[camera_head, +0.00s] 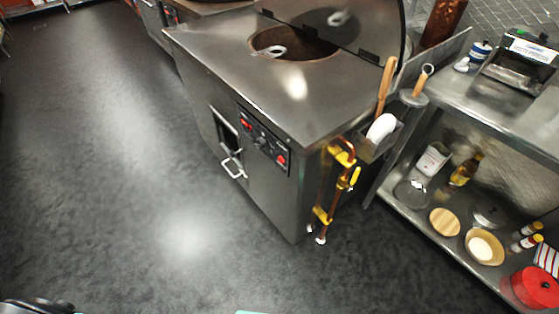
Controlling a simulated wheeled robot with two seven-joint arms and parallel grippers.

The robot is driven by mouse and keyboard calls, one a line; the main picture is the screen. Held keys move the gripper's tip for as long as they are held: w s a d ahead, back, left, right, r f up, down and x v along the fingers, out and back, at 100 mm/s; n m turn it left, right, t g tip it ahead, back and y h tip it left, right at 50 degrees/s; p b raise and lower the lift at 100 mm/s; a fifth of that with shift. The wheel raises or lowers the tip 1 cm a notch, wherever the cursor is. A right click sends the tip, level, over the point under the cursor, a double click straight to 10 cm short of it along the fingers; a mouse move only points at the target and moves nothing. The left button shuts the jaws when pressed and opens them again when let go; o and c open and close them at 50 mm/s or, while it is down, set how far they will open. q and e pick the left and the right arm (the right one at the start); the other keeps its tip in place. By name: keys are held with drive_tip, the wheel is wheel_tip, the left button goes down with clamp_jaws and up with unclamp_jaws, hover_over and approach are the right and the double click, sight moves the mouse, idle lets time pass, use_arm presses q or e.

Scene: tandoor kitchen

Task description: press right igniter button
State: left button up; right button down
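The steel tandoor (225,75) stands in the upper middle, its round top opening uncovered and its lid raised behind. A black control panel (262,142) is on its front face. A red button (282,160) shows at the panel's right end, and red also shows at its left end (246,123). Small dark knobs lie between them; fine markings are too small to read. Neither of my grippers is in view. A dark part at the bottom left edge is probably mine, but I see no fingers there.
A door handle (233,169) sticks out left of the panel. Yellow-valved copper pipes (338,185) run down the tandoor's right corner. A steel shelf unit (405,205) with bowls and bottles stands at the right. The dark floor (130,190) in front and left is clear.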

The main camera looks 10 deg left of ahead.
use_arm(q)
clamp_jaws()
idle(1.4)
